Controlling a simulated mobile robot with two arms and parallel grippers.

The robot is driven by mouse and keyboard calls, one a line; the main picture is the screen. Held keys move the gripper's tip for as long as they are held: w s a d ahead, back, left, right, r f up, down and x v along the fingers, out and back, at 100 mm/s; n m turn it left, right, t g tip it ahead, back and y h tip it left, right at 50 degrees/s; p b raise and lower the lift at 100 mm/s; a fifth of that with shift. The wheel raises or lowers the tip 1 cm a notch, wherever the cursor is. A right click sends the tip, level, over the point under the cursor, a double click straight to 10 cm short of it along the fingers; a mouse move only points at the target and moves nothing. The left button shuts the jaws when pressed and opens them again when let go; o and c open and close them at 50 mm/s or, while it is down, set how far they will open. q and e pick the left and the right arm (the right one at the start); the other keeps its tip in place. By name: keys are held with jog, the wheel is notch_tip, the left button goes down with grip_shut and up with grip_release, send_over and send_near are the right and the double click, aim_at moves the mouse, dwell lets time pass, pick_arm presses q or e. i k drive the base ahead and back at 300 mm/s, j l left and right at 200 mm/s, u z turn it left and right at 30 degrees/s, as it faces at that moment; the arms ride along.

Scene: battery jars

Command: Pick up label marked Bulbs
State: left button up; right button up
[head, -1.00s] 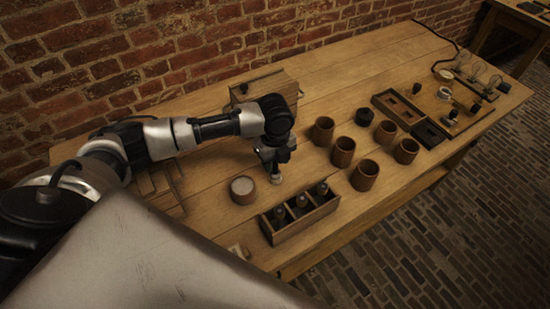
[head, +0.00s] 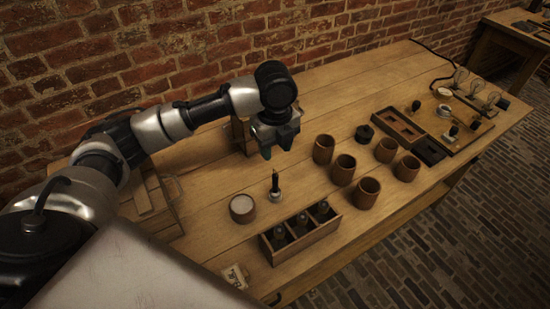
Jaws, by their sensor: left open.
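My left gripper (head: 268,154) is open and points down, empty, above the middle-left of the table. Below it a thin dark upright piece (head: 275,186) stands on the table, apart from the fingers. A small pale piece with dark marks (head: 236,276), perhaps a label, lies at the table's near edge, partly cut off by my own body. Its marks are too small to read, so I cannot tell whether it says Bulbs. My right gripper is not in view.
A round pale-topped pot (head: 242,209) and a three-compartment wooden box with dark bottles (head: 300,234) stand near the front. Several brown cups (head: 368,192) stand mid-table. A wooden tray (head: 399,127) and a board with bulbs (head: 455,115) lie farther right.

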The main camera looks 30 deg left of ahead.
aim_at(233, 274)
jog(key=k+l, duration=0.5)
jog(key=k, duration=0.15)
jog(key=k+l, duration=0.5)
jog(key=k, duration=0.2)
